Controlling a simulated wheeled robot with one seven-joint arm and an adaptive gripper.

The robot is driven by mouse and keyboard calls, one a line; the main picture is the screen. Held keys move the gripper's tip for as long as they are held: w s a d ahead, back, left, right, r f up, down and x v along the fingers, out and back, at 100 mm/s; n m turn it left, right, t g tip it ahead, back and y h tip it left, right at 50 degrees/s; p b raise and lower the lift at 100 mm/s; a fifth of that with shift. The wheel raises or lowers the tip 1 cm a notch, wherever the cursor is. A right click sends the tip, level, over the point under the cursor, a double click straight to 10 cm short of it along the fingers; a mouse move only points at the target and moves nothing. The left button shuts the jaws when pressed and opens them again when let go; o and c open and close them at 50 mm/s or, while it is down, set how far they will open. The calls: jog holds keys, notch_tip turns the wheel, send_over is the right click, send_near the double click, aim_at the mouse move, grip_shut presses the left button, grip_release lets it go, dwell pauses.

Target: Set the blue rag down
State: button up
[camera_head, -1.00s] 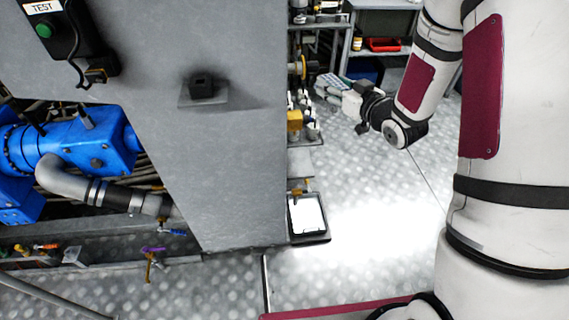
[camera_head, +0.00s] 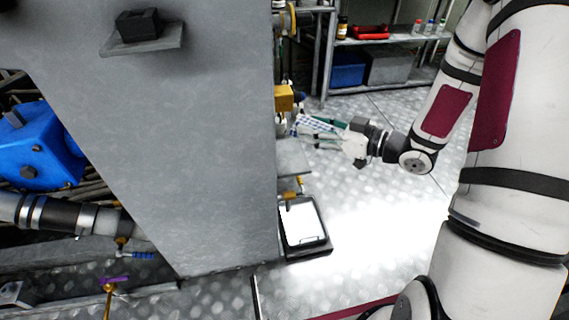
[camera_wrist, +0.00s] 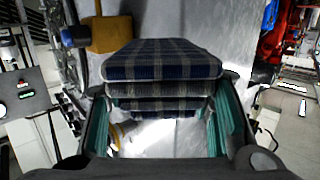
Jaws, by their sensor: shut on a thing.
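The blue rag is a folded, blue-and-grey plaid cloth stack (camera_wrist: 160,60) in the wrist view, between my gripper's teal-lined fingers. In the head view the rag (camera_head: 302,124) shows small at the tip of my gripper (camera_head: 322,132), beside the grey cabinet's right edge. My gripper (camera_wrist: 160,112) is shut on the rag and holds it in the air. The rag's lower layers are partly hidden by the fingers.
A large grey cabinet (camera_head: 200,130) fills the left. A tray with a white sheet (camera_head: 303,226) lies low beside it. A yellow block (camera_head: 284,97) is close to the rag. A shelf with a red tray (camera_head: 371,33) and blue bin (camera_head: 347,69) stands behind.

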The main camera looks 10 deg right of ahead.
jog(key=w+d+f+n+g+y+b, duration=0.15)
jog(key=d+f+b, duration=0.25)
jog(key=f+b, duration=0.45)
jog(key=w+d+f, duration=0.4)
jog(key=w+d, duration=0.4)
jog(key=w+d+f, duration=0.4)
jog(key=w+d, duration=0.4)
jog(key=w, duration=0.1)
jog(key=b, duration=0.3)
send_over(295, 154)
notch_tip(295, 154, down, 2)
jog(key=shift+d+f+m+t+h, duration=0.1)
jog(key=shift+d+m+t+h, duration=0.05)
jog(key=shift+m+t+h, duration=0.3)
notch_tip(295, 154, down, 5)
jog(key=shift+s+r+b, duration=0.1)
jog(key=shift+r+b, duration=0.05)
jog(key=shift+b, duration=0.75)
jog(key=shift+a+f, duration=0.25)
